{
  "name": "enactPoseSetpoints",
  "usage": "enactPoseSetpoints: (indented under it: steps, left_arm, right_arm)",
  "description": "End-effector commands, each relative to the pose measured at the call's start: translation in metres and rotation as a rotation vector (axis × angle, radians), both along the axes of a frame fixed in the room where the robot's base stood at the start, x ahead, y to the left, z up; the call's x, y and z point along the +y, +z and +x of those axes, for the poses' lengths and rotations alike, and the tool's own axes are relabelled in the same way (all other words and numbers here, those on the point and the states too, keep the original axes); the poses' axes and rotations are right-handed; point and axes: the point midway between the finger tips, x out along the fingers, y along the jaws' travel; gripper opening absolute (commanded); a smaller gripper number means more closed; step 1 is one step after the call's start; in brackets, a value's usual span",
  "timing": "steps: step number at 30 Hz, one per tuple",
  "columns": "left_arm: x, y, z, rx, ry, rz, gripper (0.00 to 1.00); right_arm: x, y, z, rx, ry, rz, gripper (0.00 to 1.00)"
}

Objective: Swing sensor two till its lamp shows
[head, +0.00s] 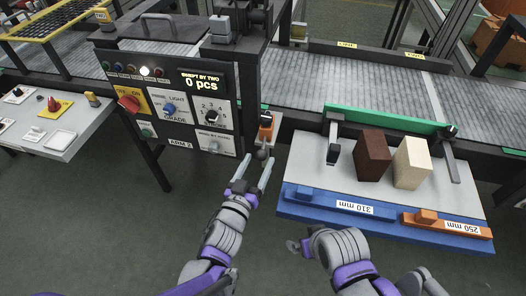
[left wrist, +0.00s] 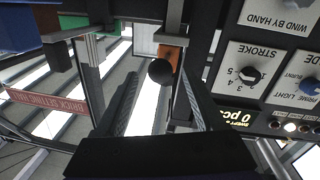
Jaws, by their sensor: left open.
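A small orange unit (head: 266,130) with a black ball knob (head: 261,154) hangs at the right side of the control panel. It looks like a sensor, but I can read no number on it. My left gripper (head: 257,164) is open just below it, one finger on each side of the knob. In the left wrist view the knob (left wrist: 161,71) stands between the open fingers, and the orange body (left wrist: 175,62) is behind it. I see no lit lamp on the unit. My right gripper (head: 293,246) is low in the middle, its fingers mostly hidden.
The black control panel (head: 195,145) reads "0 pcs"; one white lamp (head: 145,71) in its top row is lit. To the right, a rack (head: 300,172) holds a dark brick (head: 372,156) and a cream brick (head: 411,163). A grey conveyor (head: 320,85) runs behind.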

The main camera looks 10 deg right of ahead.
Motion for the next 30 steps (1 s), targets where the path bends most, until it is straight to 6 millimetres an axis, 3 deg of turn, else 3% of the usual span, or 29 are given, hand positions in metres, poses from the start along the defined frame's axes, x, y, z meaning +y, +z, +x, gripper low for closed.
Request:
enactPoseSetpoints:
  steps: [3,9,26,30]
  left_arm:
    - [0.013,-0.001,-0.018,0.0,0.001,0.0,0.71]
    - [0.023,0.0,-0.034,0.001,0.001,-0.001,0.71]
    - [0.024,0.0,-0.036,0.0,0.001,0.0,0.71]
    - [0.041,0.006,-0.03,0.024,0.054,0.026,0.71]
  right_arm:
    - [0.0,-0.003,0.0,0.001,0.0,0.0,1.0]
    - [0.0,-0.004,0.0,0.001,0.0,0.0,1.0]
    - [0.0,-0.004,0.0,0.001,0.0,0.0,1.0]
    - [0.0,0.003,0.0,-0.001,0.0,0.0,1.0]
